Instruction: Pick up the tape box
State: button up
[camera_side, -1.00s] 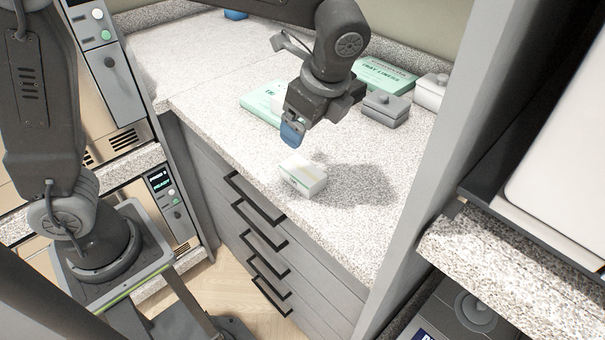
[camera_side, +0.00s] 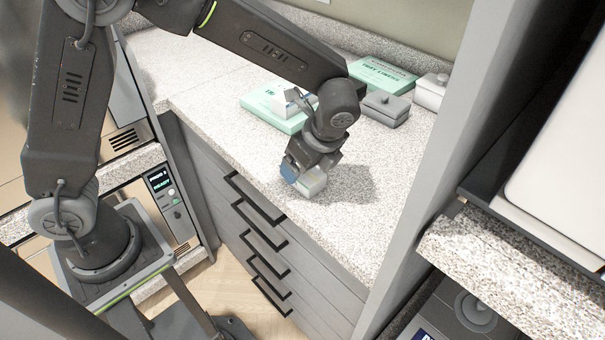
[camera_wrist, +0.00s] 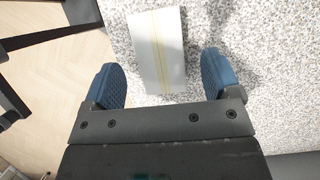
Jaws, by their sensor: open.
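The tape box is a small white box with a pale yellow stripe on top. In the wrist view the tape box (camera_wrist: 157,50) lies on the speckled counter between the two blue fingertips, with a gap on each side. In the side view the tape box (camera_side: 313,183) is near the counter's front edge, partly hidden by my gripper (camera_side: 301,178). My gripper, also in the wrist view (camera_wrist: 162,80), is open around the box, pointing down. The side view does not show clearly whether a finger touches it.
Green-white packs (camera_side: 272,113) lie behind my gripper, one labelled pack (camera_side: 380,75) at the back. A grey lidded box (camera_side: 385,109) and a white lidded box (camera_side: 431,91) stand at the right back. Drawers with black handles (camera_side: 258,212) drop below the front edge. The counter right of the box is clear.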

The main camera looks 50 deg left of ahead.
jog(key=shift+x, duration=1.75)
jog(key=c, duration=1)
